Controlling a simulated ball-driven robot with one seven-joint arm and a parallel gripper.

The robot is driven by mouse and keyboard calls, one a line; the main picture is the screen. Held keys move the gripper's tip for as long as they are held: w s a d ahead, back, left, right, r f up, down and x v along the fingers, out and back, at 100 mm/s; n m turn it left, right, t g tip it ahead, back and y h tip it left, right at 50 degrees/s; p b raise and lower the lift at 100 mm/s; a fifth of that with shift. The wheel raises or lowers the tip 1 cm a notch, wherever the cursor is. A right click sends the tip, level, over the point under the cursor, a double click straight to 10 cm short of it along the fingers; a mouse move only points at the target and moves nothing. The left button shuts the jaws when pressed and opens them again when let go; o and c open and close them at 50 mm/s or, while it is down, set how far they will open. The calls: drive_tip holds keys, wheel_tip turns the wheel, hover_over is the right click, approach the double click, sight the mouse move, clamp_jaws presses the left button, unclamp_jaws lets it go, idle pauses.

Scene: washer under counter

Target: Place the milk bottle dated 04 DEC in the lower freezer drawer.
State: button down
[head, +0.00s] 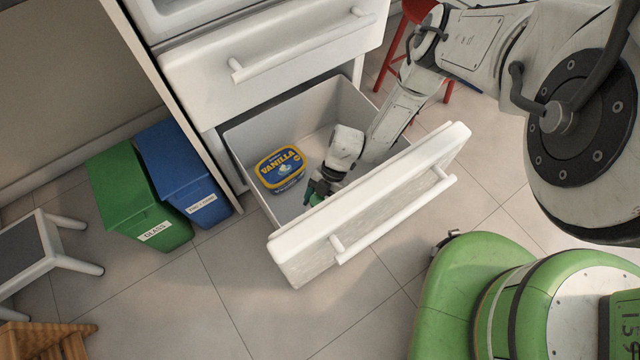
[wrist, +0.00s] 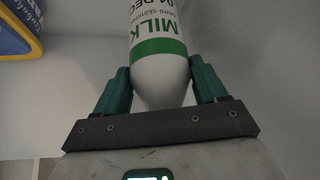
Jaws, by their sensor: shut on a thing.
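The milk bottle (wrist: 158,50) is white with a green band, and its label reads MILK, semi-skimmed, with part of "04 DEC" at the picture's top edge. My gripper (wrist: 160,82) is shut on it, one green finger on each side. In the head view my gripper (head: 314,190) is down inside the open lower freezer drawer (head: 365,205), near its front panel, and the bottle is hidden there. I cannot tell whether the bottle touches the drawer floor.
A vanilla ice cream tub (head: 280,168) lies in the drawer, left of my gripper. The upper drawer (head: 270,60) above is shut. Green (head: 140,195) and blue (head: 182,170) bins stand left of the freezer, and a red stool (head: 398,50) stands behind at right.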

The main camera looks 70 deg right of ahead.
wheel_tip(320, 180, down, 3)
drive_tip(key=shift+f+b, duration=0.15)
drive_tip(key=shift+b, duration=0.7)
drive_tip(key=shift+c, duration=0.3)
unclamp_jaws()
drive_tip(key=shift+f, duration=0.1)
drive_tip(key=p+v, duration=0.7)
drive_tip(key=v, duration=0.5)
